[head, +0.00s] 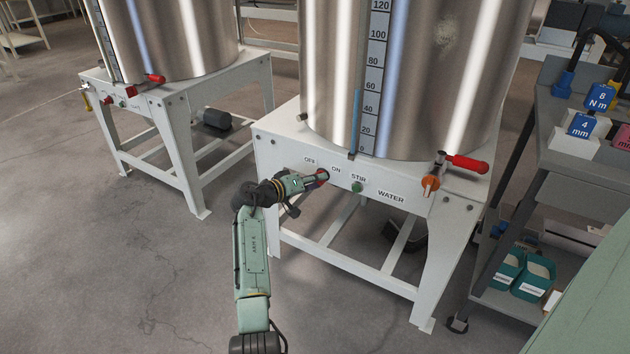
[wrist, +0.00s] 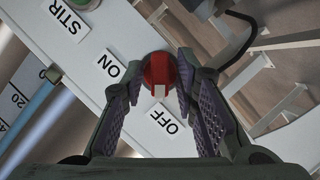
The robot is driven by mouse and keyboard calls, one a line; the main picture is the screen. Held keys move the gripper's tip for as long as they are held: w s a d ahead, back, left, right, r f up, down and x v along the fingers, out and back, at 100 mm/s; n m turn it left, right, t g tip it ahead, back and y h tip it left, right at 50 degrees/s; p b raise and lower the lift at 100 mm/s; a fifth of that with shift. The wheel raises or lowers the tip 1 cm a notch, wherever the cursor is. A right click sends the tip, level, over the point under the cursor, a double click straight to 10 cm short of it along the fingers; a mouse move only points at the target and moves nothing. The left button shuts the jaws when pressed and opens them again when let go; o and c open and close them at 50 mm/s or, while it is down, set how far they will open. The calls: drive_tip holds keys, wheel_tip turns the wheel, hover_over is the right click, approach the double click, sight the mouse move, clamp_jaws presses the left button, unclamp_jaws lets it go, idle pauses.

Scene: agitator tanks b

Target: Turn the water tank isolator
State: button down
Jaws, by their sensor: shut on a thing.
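The water tank (head: 420,70) is a tall steel cylinder on a white stand. The isolator, a red knob (head: 324,174), sits on the stand's front panel below the OFF and ON labels. In the wrist view the red knob (wrist: 159,69) is between the two finger pads, and its white mark points toward the OFF label (wrist: 165,119); the ON label (wrist: 109,65) is to its left. My gripper (head: 318,180) is at the panel with its fingers shut on the knob's two sides. In the head view the gripper partly hides the knob.
A green STIR button (head: 357,187) is right of the knob. A red-handled valve (head: 466,163) with an orange outlet sticks out farther right. A second tank (head: 180,35) stands at left, and a workbench (head: 560,130) at right. The floor in front is clear.

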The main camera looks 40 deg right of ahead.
drive_tip(key=shift+d+r, duration=0.1)
drive_tip(key=shift+d, duration=0.05)
drive_tip(key=c, duration=1.6)
unclamp_jaws()
drive_tip(key=v, duration=1.2)
